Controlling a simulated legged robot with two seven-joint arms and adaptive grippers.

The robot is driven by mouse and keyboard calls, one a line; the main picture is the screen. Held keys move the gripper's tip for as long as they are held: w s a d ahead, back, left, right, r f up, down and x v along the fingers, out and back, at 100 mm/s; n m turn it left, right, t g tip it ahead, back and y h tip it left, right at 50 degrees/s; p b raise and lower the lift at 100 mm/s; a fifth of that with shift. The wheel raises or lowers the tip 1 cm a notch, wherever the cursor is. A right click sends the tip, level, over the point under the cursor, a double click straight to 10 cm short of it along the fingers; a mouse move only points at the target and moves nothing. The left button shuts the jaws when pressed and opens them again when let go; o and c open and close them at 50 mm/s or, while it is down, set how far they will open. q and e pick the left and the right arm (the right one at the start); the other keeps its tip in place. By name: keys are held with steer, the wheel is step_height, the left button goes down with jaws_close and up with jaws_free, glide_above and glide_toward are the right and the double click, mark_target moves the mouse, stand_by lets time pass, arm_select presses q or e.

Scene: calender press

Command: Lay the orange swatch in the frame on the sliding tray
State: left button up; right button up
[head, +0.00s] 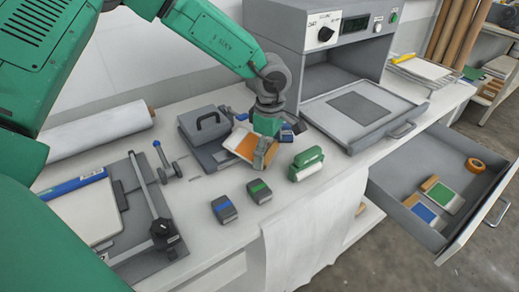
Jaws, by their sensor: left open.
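The orange swatch (242,145), an orange face with a pale edge, lies at the middle of the bench. My left gripper (263,158) is open over the right side of the swatch and hides part of it. I cannot tell whether its fingers touch the swatch. The sliding tray (398,103) is pulled out of the grey press at the upper right. A flat dark grey rectangle (358,108) on the tray marks where the frame appears to be, with nothing lying in it. My right gripper is not in view.
A press with a dial (305,50) stands behind the tray. A grey handled block (203,122) is left of the swatch. A green-and-white tool (306,164) and two small dark blocks (224,209) are nearer. An open drawer (447,236) at right holds blue and green swatches and tape.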

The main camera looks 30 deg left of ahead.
arm_select(q)
steer(key=shift+f, duration=0.15)
steer(key=shift+s, duration=0.1)
steer(key=c, duration=1.1)
steer(key=shift+o, duration=0.2)
